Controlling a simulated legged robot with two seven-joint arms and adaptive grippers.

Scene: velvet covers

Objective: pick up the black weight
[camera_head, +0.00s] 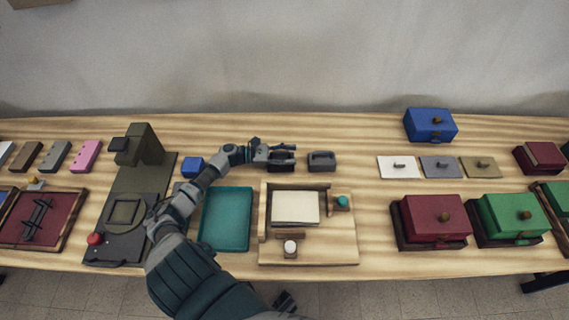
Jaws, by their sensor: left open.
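The black weight (283,164) is a small dark block at the back middle of the wooden table. My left gripper (274,153) reaches in from the left and is open at the black weight, with its fingers over and beside the top. The fingers partly hide the weight, and I cannot tell whether they touch it. A similar dark grey weight (321,162) with a handle stands just to the right, apart from the gripper. A small dark part, seemingly my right gripper (285,301), shows at the bottom edge; its jaws cannot be made out.
A blue block (192,166) lies left of the gripper, under my forearm. A teal tray (226,220) and a wooden stand with a cream pad (295,208) lie in front. A dark green machine (138,146) stands left. Lidded boxes (435,218) stand right. The table behind the weights is clear.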

